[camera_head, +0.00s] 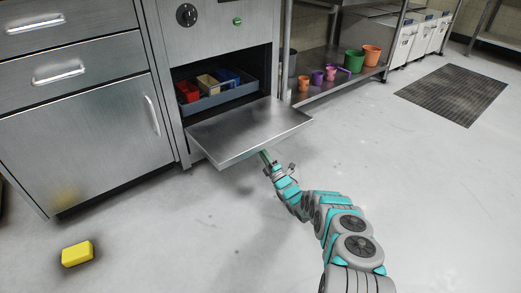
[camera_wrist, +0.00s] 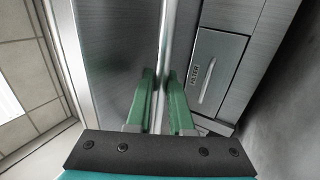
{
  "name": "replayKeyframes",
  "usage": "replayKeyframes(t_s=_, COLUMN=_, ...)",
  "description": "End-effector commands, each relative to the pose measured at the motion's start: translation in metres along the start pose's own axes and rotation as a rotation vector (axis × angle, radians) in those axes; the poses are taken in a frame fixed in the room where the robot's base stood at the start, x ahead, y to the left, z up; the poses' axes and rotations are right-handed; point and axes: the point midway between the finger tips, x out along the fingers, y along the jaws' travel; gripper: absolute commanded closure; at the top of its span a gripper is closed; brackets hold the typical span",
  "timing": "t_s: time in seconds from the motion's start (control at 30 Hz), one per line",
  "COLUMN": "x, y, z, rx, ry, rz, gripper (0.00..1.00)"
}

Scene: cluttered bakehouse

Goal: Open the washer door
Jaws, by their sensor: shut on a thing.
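The washer door (camera_head: 250,130) is a steel flap hinged at its lower edge. It hangs open, tilted out in front of the washer (camera_head: 217,32), with the cavity showing above it. My gripper (camera_head: 265,157) is at the door's outer edge, low in front of it. In the wrist view, its green fingers (camera_wrist: 161,95) are on either side of a thin bright bar along the door (camera_wrist: 112,60), closed on it. Whether the bar is a handle or the door's rim is hard to tell.
A grey rack (camera_head: 226,97) with red, cream and blue containers sits inside the washer. Steel cabinets (camera_head: 80,130) stand at left, and a shelf (camera_head: 318,91) with colored buckets at right. A yellow block (camera_head: 77,254) lies on the floor. The floor around my arm is otherwise clear.

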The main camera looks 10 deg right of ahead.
Motion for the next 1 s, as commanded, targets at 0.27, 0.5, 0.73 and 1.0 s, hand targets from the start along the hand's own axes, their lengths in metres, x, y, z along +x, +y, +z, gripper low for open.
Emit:
replayKeyframes(t_s=0.27, x=0.002, y=0.0, z=-0.002, rx=0.001, ry=0.004, rz=0.0, gripper=0.6)
replayKeyframes(t_s=0.5, x=0.001, y=0.0, z=-0.001, rx=0.001, ry=0.002, rz=0.0, gripper=0.5)
replayKeyframes(t_s=0.73, x=-0.009, y=0.0, z=-0.001, rx=0.0, ry=0.002, rz=-0.002, gripper=0.5)
replayKeyframes(t_s=1.0, x=-0.052, y=0.0, z=-0.001, rx=0.002, ry=0.001, rz=-0.004, gripper=0.5)
